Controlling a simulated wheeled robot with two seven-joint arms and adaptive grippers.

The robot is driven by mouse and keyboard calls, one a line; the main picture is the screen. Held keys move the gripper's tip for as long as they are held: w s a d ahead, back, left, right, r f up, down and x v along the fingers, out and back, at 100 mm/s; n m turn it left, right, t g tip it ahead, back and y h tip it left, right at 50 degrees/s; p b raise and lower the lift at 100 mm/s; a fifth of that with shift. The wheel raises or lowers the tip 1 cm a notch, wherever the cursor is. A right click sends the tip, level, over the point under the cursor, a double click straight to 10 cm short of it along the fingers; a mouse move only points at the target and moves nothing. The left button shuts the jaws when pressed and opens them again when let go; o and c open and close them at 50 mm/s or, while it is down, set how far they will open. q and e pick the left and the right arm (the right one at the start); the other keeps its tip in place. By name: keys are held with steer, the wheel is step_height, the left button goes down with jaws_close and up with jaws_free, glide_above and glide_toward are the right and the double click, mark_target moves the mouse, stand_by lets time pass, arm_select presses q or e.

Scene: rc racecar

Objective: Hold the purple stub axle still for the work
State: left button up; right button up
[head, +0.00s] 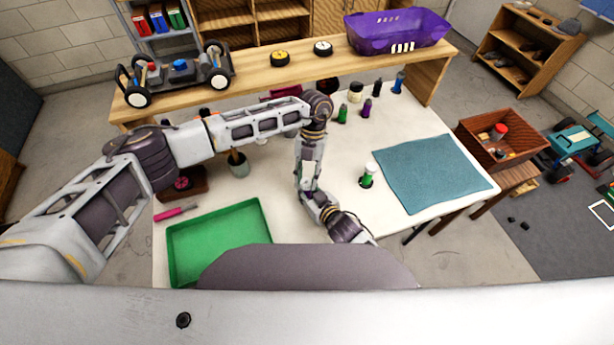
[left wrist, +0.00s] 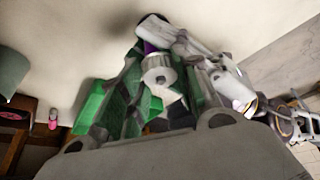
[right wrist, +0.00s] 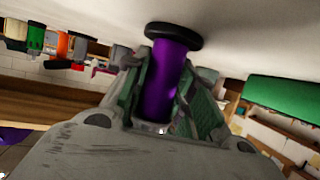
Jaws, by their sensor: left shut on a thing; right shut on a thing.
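The purple stub axle (right wrist: 163,85), a purple cylinder with a wide black disc (right wrist: 174,36) at one end, sits between the green-padded fingers of my right gripper (right wrist: 168,88) in the right wrist view. That gripper is shut on it. In the left wrist view my left gripper (left wrist: 150,88) is shut on a pale grey, roughly cylindrical piece (left wrist: 158,74). A small purple patch (left wrist: 150,47) shows just beyond that piece; I cannot tell whether they touch. Grey gripper links (left wrist: 215,75) crowd close beside. In the head view both grippers are hidden behind my own body.
A car chassis (head: 180,72) and a purple body shell (head: 396,30) stand on the raised shelf.

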arm_select(q)
steer(key=o, duration=1)
steer(key=shift+r, duration=0.15)
steer(key=shift+v, duration=5.9)
